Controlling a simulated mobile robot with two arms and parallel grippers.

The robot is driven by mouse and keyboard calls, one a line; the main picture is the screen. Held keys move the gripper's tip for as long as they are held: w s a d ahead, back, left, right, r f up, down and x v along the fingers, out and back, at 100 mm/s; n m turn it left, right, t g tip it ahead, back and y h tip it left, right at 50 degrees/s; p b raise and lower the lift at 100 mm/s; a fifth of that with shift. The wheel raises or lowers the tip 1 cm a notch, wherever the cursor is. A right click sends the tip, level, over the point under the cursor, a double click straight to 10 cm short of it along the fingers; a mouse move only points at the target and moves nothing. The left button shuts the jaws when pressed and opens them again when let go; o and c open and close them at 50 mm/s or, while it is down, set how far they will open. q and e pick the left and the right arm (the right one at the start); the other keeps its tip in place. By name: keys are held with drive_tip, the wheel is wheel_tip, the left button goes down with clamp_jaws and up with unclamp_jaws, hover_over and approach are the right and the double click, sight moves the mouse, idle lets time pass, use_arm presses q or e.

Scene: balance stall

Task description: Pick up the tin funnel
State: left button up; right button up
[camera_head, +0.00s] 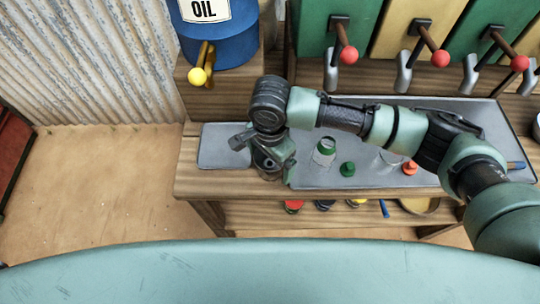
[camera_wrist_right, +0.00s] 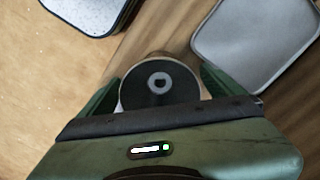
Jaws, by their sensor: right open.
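My right gripper (camera_head: 268,163) points down over the left part of the bench, below the oil drum. In the right wrist view the right gripper (camera_wrist_right: 160,84) is open, with a finger on either side of a round thing (camera_wrist_right: 137,92). This thing has a pale rim, a dark inside and a grey ring at its centre. It may be the tin funnel seen from above, but I cannot tell for sure. In the head view the gripper and wrist hide most of that spot. My left gripper is not in view.
A blue oil drum (camera_head: 222,43) with a yellow-knobbed tap stands behind. On the grey tray (camera_head: 310,178) are a green-capped bottle (camera_head: 324,153), a green stopper (camera_head: 347,169) and an orange one (camera_head: 410,167). Red-knobbed levers (camera_head: 348,54) line the back. Small things lie on the lower shelf.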

drive_tip(key=shift+f, duration=0.15)
drive_tip(key=c, duration=1.4)
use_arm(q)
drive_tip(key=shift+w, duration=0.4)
use_arm(e)
drive_tip(key=shift+c, duration=0.2)
